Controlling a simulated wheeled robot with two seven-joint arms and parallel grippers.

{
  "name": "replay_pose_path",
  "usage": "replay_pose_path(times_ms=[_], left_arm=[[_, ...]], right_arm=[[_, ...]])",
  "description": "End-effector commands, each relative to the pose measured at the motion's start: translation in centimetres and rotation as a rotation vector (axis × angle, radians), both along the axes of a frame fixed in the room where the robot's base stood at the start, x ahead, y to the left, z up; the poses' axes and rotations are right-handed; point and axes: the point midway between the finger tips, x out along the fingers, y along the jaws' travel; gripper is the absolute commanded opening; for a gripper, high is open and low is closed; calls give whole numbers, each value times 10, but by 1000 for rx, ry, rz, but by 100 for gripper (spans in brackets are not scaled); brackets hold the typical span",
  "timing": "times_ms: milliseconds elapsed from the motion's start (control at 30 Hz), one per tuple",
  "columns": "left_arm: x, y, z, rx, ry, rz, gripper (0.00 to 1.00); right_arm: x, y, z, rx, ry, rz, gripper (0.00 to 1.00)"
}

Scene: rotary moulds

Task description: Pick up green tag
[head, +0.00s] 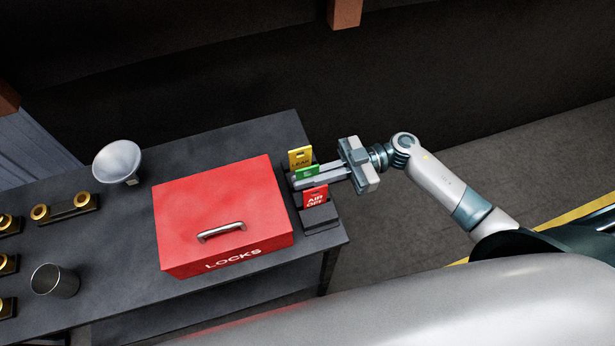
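The green tag (306,172) stands in a dark rack (321,222) at the right end of the table, between a yellow tag (300,157) and a red tag (315,196). My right gripper (309,177) reaches in from the right, with its fingers at the green tag. The fingers lie close to each other, and the tag partly hides their tips. I cannot tell whether they grip the tag. My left gripper is not in view.
A red box marked LOCKS (215,205) with a metal handle stands just left of the rack. A metal funnel (118,162), a metal cup (54,281) and brass-coloured parts (65,208) are farther left. The table's right edge is close to the rack.

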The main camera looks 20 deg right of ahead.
Motion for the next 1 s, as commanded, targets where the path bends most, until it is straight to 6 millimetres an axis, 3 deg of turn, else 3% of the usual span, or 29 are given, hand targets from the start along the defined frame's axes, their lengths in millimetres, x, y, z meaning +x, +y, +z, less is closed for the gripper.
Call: replay_pose_path(times_ms=[267,800,1000], left_arm=[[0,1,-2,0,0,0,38],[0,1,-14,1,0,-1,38],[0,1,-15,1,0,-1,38]], right_arm=[[1,-1,10,-2,-4,0,0],[0,0,88,-2,-4,1,0],[0,0,100,0,0,1,0]])
